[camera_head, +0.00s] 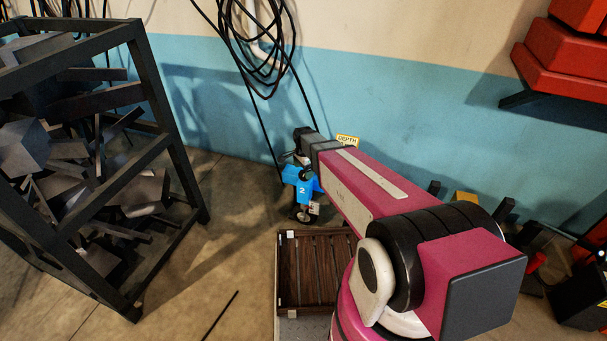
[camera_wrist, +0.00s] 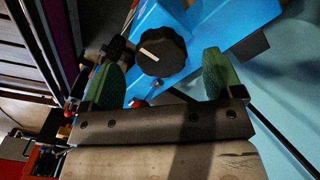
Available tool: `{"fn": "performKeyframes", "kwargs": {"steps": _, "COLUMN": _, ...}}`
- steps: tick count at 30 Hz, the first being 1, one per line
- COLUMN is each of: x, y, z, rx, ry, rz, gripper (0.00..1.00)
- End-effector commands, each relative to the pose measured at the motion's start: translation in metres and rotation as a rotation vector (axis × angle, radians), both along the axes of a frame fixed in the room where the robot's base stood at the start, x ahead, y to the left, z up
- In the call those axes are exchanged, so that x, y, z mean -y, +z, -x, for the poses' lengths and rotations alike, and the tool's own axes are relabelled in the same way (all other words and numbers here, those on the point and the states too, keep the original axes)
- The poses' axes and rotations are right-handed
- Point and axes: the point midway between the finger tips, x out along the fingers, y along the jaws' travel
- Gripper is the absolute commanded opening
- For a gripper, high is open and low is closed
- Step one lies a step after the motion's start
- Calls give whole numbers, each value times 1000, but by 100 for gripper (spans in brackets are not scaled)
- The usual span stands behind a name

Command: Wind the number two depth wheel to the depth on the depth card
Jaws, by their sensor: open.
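A blue unit marked 2 (camera_head: 303,188) stands by the wall in the head view, partly behind my arm. In the wrist view its blue body (camera_wrist: 187,30) carries a black ribbed knob (camera_wrist: 165,52) with a white pointer mark toward its left side. My gripper (camera_wrist: 161,68) is open, with green pads on either side of the knob; I cannot tell whether they touch it. In the head view my gripper (camera_head: 299,160) is small at the unit's top. The yellow depth card (camera_head: 347,140) shows the word DEPTH; the rest is hidden behind my arm.
A dark frame rack (camera_head: 150,160) full of blocks stands at the left. A slatted wooden box (camera_head: 291,270) lies on the floor below the unit. Black cables (camera_head: 262,45) hang on the wall. Red boxes (camera_head: 560,60) jut out at upper right.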

Motion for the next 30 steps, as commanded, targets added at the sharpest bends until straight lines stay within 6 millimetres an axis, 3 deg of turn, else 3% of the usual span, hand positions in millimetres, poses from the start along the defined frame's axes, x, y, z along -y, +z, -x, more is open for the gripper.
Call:
{"fn": "performKeyframes", "kwargs": {"steps": 6, "x": 0, "y": -23, "z": -1, "rx": 0, "ry": 0, "rz": 0, "gripper": 86}}
{"fn": "performKeyframes", "kwargs": {"steps": 17, "x": 0, "y": -28, "z": 0, "rx": 1, "ry": 1, "rz": 0, "gripper": 86}}
{"fn": "performKeyframes", "kwargs": {"steps": 18, "x": 0, "y": -27, "z": 0, "rx": 1, "ry": 1, "rz": 0, "gripper": 82}}
{"fn": "performKeyframes", "kwargs": {"steps": 22, "x": 0, "y": -27, "z": 0, "rx": 1, "ry": 1, "rz": 0, "gripper": 40}}
{"fn": "performKeyframes", "kwargs": {"steps": 23, "x": 0, "y": -27, "z": 0, "rx": 1, "ry": 1, "rz": 0, "gripper": 36}}
{"fn": "performKeyframes", "kwargs": {"steps": 30, "x": 0, "y": -27, "z": 0, "rx": 1, "ry": 11, "rz": 0, "gripper": 36}}
